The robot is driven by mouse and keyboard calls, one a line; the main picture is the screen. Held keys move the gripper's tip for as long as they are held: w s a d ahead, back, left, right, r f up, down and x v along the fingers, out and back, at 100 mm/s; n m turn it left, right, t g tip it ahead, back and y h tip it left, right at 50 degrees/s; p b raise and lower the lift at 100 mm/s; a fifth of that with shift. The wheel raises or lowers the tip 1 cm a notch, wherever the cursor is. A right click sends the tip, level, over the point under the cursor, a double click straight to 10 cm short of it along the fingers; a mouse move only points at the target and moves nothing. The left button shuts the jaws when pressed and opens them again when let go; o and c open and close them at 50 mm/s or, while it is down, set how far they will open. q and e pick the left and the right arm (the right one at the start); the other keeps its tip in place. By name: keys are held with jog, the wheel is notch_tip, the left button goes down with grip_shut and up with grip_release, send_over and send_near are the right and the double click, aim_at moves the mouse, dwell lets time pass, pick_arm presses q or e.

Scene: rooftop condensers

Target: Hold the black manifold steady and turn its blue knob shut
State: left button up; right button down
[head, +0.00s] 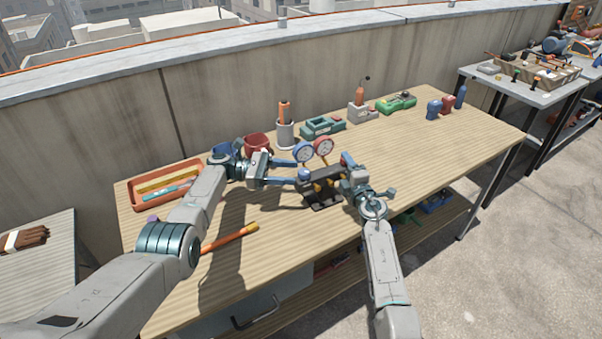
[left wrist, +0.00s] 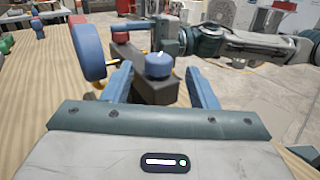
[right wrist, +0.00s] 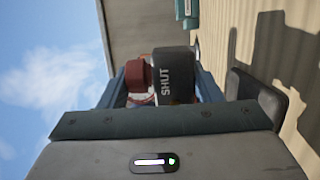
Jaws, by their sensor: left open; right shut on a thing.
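The black manifold (head: 327,180) stands on a black base on the wooden workbench. It carries a blue gauge (head: 303,152) and a red gauge (head: 323,148). Its blue knob (head: 304,174) is on the left end; it also shows in the left wrist view (left wrist: 158,66). My left gripper (head: 294,172) is open, with its fingers on either side of the blue knob and gaps visible. My right gripper (head: 345,172) is shut on the manifold's right end. The right wrist view shows that end marked SHUT (right wrist: 177,82), with a red knob (right wrist: 138,76) beside it.
An orange tray (head: 128,192) and a red mug (head: 262,140) are behind my left arm. An orange-handled tool (head: 232,237) lies in front. The bench right of the manifold is mostly clear.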

pick_arm(q)
jog(key=a, duration=0.7)
jog(key=shift+w, duration=0.1)
jog(key=w+d+r+m+t, duration=0.1)
jog(key=w+d+r, duration=0.15)
jog(key=r, duration=0.35)
jog(key=w+d+r+m, duration=0.1)
jog(key=w+r+m, duration=0.15)
jog(key=r, duration=0.45)
jog(key=m+t+y, duration=0.7)
jog(key=m+t, duration=0.7)
jog(key=m, duration=0.7)
send_near(300, 174)
jog(key=x, duration=1.1)
jog(key=shift+w+d, duration=0.2)
jog(key=shift+w, duration=0.15)
